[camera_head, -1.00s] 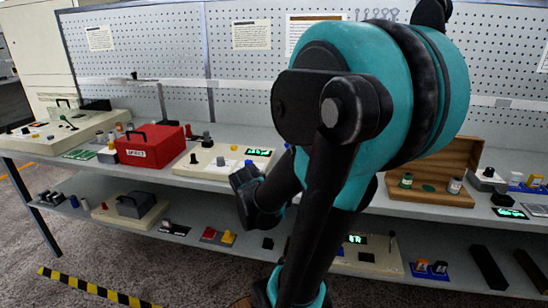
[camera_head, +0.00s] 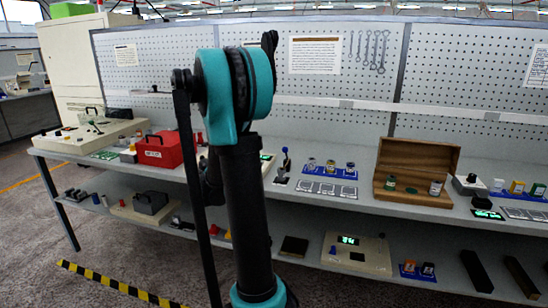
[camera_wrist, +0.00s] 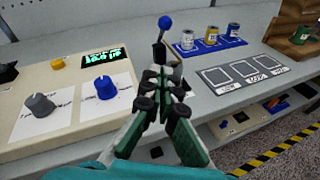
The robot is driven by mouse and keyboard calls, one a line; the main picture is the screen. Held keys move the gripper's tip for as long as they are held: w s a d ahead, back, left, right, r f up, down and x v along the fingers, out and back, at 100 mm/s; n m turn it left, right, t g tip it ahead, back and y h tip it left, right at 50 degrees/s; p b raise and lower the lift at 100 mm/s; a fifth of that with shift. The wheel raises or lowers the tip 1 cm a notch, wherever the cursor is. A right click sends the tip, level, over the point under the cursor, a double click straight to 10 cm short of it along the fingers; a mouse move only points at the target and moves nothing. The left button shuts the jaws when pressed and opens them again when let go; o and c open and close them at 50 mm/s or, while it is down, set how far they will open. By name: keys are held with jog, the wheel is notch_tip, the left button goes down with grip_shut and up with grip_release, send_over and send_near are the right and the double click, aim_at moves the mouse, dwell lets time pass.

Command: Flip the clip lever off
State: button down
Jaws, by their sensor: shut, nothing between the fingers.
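A lever with a blue ball knob (camera_wrist: 164,23) and a dark stem stands on the upper shelf in the wrist view. In the head view the blue-tipped lever (camera_head: 286,160) stands on a small base just right of my arm. I cannot tell for sure that it is the clip lever. My gripper (camera_wrist: 162,78) is shut and empty in the wrist view. Its fingers point toward the lever and hide its base, and I cannot tell whether they touch it. In the head view my arm hides most of the gripper.
A cream panel (camera_wrist: 62,85) with grey and blue knobs lies left of my gripper. A blue tray (camera_wrist: 210,45) with several small cans and a grey three-square plate (camera_wrist: 243,73) lie right. A red box (camera_head: 160,150) and an open wooden box (camera_head: 418,165) stand farther along.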

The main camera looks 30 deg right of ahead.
jog(key=w+d, duration=0.4)
jog(key=d, duration=0.8)
jog(key=shift+d+f, duration=0.25)
jog(key=shift+w+d+r+g+y, duration=0.3)
jog(key=shift+r+y, duration=0.3)
dwell(0.4)
jog(key=w+d+r+n+g+y, duration=0.2)
jog(key=w+d+r+g+y, duration=0.1)
jog(key=w+d+g+y, duration=0.2)
jog(key=shift+w+d+r+y, duration=0.15)
jog(key=shift+w+d+y, duration=1.15)
jog(key=shift+d, duration=0.65)
